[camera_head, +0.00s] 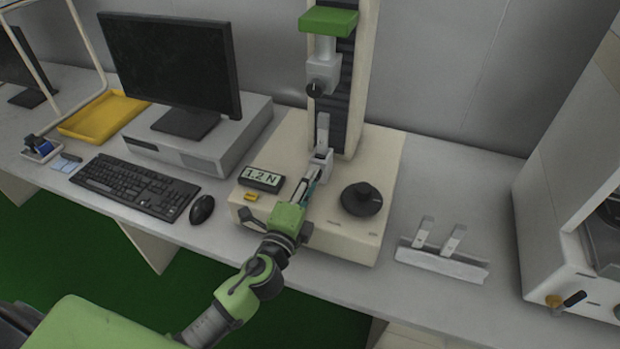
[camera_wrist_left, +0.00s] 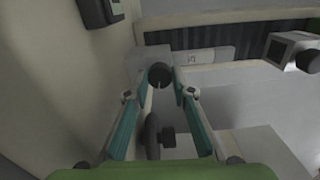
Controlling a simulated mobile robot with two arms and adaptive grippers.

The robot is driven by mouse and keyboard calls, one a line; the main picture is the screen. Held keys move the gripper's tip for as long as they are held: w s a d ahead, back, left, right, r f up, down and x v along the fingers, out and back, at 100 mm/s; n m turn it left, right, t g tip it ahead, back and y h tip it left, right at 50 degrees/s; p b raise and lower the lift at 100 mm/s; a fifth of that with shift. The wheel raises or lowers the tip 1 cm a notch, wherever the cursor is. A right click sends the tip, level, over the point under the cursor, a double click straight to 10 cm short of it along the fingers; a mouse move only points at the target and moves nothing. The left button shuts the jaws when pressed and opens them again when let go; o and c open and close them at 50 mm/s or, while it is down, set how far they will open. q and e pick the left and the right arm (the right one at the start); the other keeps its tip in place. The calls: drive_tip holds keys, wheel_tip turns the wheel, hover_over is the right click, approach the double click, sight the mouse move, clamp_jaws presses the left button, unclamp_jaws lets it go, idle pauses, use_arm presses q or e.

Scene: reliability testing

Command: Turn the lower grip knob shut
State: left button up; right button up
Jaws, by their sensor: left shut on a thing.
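The lower grip (camera_head: 321,163) is a pale block on the testing machine's base. A light flat strip (camera_head: 323,130) stands upright in it. Its dark round knob (camera_wrist_left: 159,74) shows between my fingertips in the left wrist view; the head view hides it behind my gripper. My left gripper (camera_head: 314,178) reaches in from the front, and its teal fingers (camera_wrist_left: 164,92) are shut on this knob. The upper grip (camera_head: 322,74), with its own dark knob (camera_head: 314,90), hangs above, apart from the lower grip. My right gripper is not in view.
A display reading 1.2 N (camera_head: 261,178) is left of my gripper, and a large black dial (camera_head: 361,199) is to its right on the base. A rack with two strips (camera_head: 441,262) lies farther right. Keyboard (camera_head: 134,187) and mouse (camera_head: 202,209) are left.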

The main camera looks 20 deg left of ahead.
use_arm(q)
drive_tip(key=shift+m+p, duration=0.35)
drive_tip(key=shift+m, duration=1.25)
drive_tip(key=o, duration=1.1)
drive_tip(key=s, duration=1.2)
drive_tip(key=shift+a, duration=0.2)
